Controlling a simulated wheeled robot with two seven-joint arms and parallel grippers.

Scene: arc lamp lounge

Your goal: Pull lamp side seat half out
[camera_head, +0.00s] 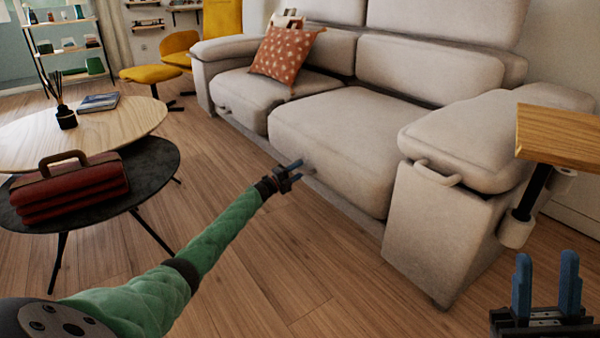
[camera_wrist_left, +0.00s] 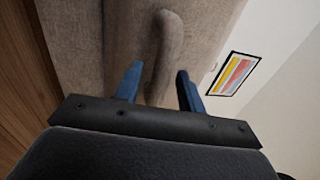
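The beige sofa has a left seat (camera_head: 262,88) and a right seat (camera_head: 335,135). No lamp is in view to mark the lamp side. My left gripper (camera_head: 297,172) is at the front of the right seat, by its bar handle (camera_head: 308,169). In the left wrist view the seat handle (camera_wrist_left: 168,40) runs between the two spread fingertips (camera_wrist_left: 160,72), with gaps beside it; whether a finger touches it is unclear. The left seat has its own front handle (camera_head: 224,109). My right gripper (camera_head: 545,262) is open and empty at the lower right.
The right armrest has a handle (camera_head: 437,173), and a wooden side shelf (camera_head: 560,135) stands beside it. A round wooden table (camera_head: 120,122) and a dark lower table (camera_head: 150,170) with a red bag (camera_head: 70,188) stand left. Wood floor before the sofa is free.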

